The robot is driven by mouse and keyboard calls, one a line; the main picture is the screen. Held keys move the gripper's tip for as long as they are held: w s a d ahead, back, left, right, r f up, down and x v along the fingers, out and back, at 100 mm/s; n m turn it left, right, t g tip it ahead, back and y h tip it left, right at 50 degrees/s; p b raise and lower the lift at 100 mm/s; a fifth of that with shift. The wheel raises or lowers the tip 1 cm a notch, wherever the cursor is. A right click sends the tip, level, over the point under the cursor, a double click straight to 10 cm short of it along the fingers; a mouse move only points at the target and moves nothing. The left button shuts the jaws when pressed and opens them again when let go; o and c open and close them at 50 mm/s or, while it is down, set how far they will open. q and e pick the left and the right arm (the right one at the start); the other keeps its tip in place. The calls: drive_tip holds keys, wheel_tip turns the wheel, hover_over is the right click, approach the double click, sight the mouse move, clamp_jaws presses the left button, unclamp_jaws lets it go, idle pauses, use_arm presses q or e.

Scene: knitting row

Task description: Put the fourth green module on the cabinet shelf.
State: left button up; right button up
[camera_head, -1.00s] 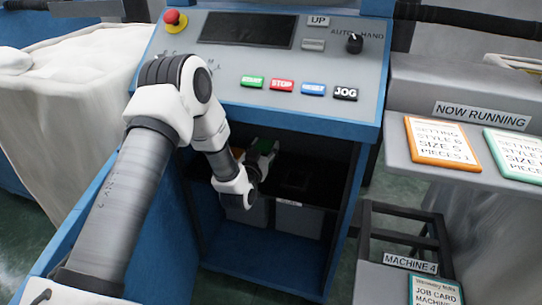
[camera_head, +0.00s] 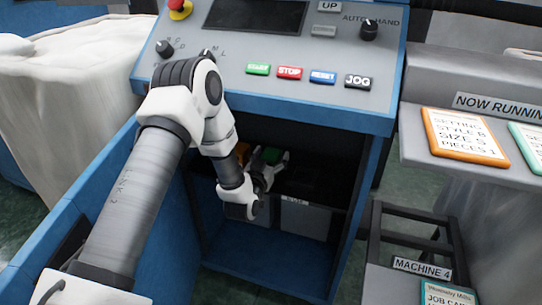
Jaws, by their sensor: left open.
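A green module (camera_head: 271,156) is inside the open cabinet, on or just above the dark shelf (camera_head: 318,187); contact with the shelf is hard to tell. My left gripper (camera_head: 272,165) reaches into the cabinet from the left. Its pale fingers are open, close around or beside the green module. An orange module (camera_head: 242,152) shows just left of it, partly hidden behind my left arm. Other green modules cannot be made out in the dark interior. My right gripper is out of view.
The control panel (camera_head: 300,48) overhangs the cabinet opening, above my wrist. Grey bins (camera_head: 305,219) stand below the shelf. The cabinet side walls are close on both sides. A side table (camera_head: 440,152) with cards and a black stand (camera_head: 405,212) are at the right.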

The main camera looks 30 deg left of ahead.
use_arm(q)
drive_tip(key=shift+r, duration=0.1)
drive_tip(key=shift+s, duration=0.25)
drive_tip(key=p+v, duration=0.3)
drive_tip(key=v, duration=0.8)
drive_tip(key=s+d+f+m+g+h, duration=0.1)
drive_tip(key=s+d+f+g, duration=0.2)
drive_tip(key=f, duration=0.2)
drive_tip(key=s+d+f+g+h, duration=0.2)
drive_tip(key=s+f, duration=0.1)
drive_tip(key=f, duration=0.3)
drive_tip(key=s+d+f+m+g+h, duration=0.1)
drive_tip(key=s+d+f+g, duration=0.2)
drive_tip(key=f, duration=0.2)
drive_tip(key=s+d+f+g, duration=0.2)
drive_tip(key=s+f+g, duration=0.2)
drive_tip(key=s, duration=0.5)
drive_tip(key=s+d+f+g, duration=0.1)
drive_tip(key=s+f+g, duration=0.3)
drive_tip(key=s, duration=0.6)
drive_tip(key=shift+d+g, duration=0.4)
drive_tip(key=shift+g, duration=0.3)
